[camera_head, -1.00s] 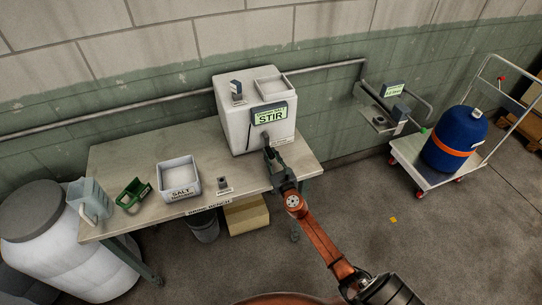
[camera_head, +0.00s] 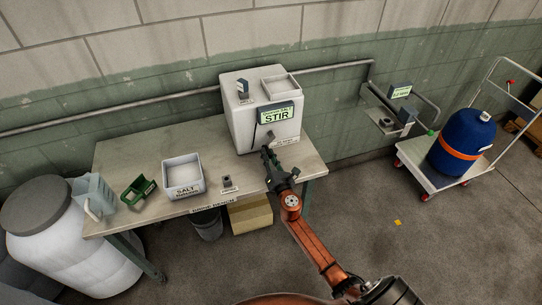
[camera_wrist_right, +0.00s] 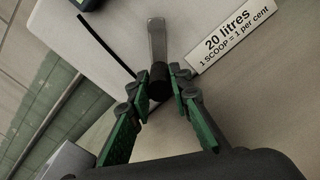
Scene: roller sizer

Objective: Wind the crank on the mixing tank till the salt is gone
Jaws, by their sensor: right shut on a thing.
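The mixing tank (camera_head: 240,122) is a pale box at the back of the bench, with a green display (camera_head: 276,114) reading "STIR". In the right wrist view its crank is a grey arm (camera_wrist_right: 157,38) ending in a dark knob (camera_wrist_right: 159,80). My right gripper (camera_head: 268,156) is at the tank's front face. In the right wrist view the green-padded fingers (camera_wrist_right: 160,90) are shut on the crank's knob. A thin black rod (camera_wrist_right: 105,43) lies beside the crank. The salt inside the tank is not visible. My left gripper is not in view.
A white drum (camera_head: 70,250) stands left. A trolley (camera_head: 417,174) with a blue cylinder (camera_head: 460,135) stands right.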

